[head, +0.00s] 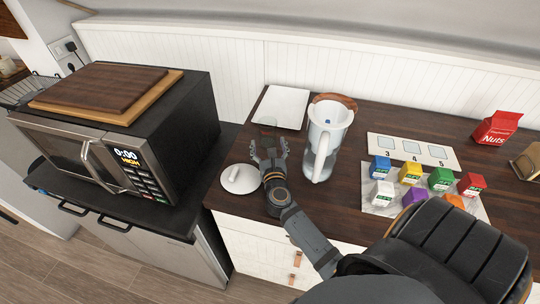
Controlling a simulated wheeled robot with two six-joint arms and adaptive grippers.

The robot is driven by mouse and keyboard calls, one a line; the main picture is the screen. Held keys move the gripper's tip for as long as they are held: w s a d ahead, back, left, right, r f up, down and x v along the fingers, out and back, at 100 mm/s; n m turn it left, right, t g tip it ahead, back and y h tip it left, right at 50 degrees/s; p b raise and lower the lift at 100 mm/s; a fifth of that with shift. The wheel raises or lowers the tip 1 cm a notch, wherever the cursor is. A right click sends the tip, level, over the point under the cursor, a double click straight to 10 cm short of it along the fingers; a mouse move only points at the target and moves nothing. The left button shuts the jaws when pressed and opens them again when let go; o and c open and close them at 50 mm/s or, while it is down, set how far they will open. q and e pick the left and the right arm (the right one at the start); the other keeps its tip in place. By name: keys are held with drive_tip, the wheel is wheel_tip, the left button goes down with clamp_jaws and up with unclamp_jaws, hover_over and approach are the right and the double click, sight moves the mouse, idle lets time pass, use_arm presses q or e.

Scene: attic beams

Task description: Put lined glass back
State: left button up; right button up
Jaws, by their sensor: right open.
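My right gripper (268,154) reaches over the dark wooden counter from the lower right. Its fingers are apart and point away from me. A small, faint, see-through shape, possibly the lined glass (267,130), shows at the fingertips, near the front edge of a white square tray (283,103). It is too small to make out any lines, and the fingers partly hide it. I cannot tell whether they touch it. My left gripper is not in view.
A clear pitcher (325,140) stands close right of the gripper, and a white round lid (240,179) lies close left. Several coloured small cartons (411,173) stand by a numbered card (413,152). A red Nuts pack (496,128) is at right. A microwave (125,130) stands left.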

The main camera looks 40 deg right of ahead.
drive_tip(key=b+v, duration=0.1)
drive_tip(key=v, duration=0.4)
drive_tip(key=shift+s+a+f, duration=0.1)
drive_tip(key=shift+s+a, duration=0.05)
drive_tip(key=shift+s, duration=0.2)
drive_tip(key=shift+s+a, duration=0.25)
drive_tip(key=shift+s, duration=0.2)
